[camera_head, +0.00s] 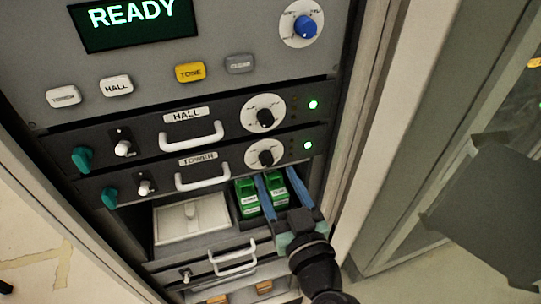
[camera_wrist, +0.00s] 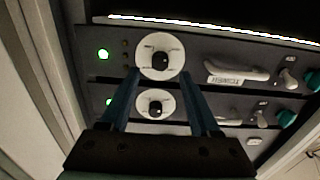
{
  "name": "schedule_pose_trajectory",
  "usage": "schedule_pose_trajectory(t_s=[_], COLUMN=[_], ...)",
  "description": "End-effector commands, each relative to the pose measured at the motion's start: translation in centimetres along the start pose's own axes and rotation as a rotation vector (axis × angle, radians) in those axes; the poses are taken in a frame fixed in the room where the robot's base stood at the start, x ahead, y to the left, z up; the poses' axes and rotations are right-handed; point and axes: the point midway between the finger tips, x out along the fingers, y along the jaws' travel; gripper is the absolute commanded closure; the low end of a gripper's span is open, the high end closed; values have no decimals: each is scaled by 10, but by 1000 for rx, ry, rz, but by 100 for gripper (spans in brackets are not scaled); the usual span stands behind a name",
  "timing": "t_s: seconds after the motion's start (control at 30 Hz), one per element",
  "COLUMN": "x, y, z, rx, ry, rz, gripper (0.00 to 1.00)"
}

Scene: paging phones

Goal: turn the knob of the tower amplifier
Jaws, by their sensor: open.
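The tower amplifier (camera_head: 225,172) is the lower of two dark rack units, labelled TOWER. Its black knob (camera_head: 266,157) sits on a white round dial near the right end, beside a lit green lamp (camera_head: 308,145). My gripper (camera_head: 276,173) is open, its two blue fingers pointing up at the rack just below this dial. The wrist view looks upside down; there the tower knob (camera_wrist: 160,61) lies between the directions of the fingertips (camera_wrist: 159,72). The fingers look empty, and I see no contact with the knob.
The hall amplifier (camera_head: 187,131), with a similar knob (camera_head: 264,116), sits directly above. White handles and green switches are at left. Below is an open bay with green blocks (camera_head: 248,198), close behind my fingers. A cabinet frame (camera_head: 362,100) stands at right.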

Motion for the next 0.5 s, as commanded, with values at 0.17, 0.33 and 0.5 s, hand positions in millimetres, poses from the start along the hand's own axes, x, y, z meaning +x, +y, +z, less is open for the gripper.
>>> schedule_pose_trajectory(t_s=[0.17,0.33,0.5], x=[28,40,43], y=[0,0,0], z=[-3,-1,0], rx=[0,0,-1], ry=[1,0,0], rz=[-1,-1,0], gripper=[37,37,37])
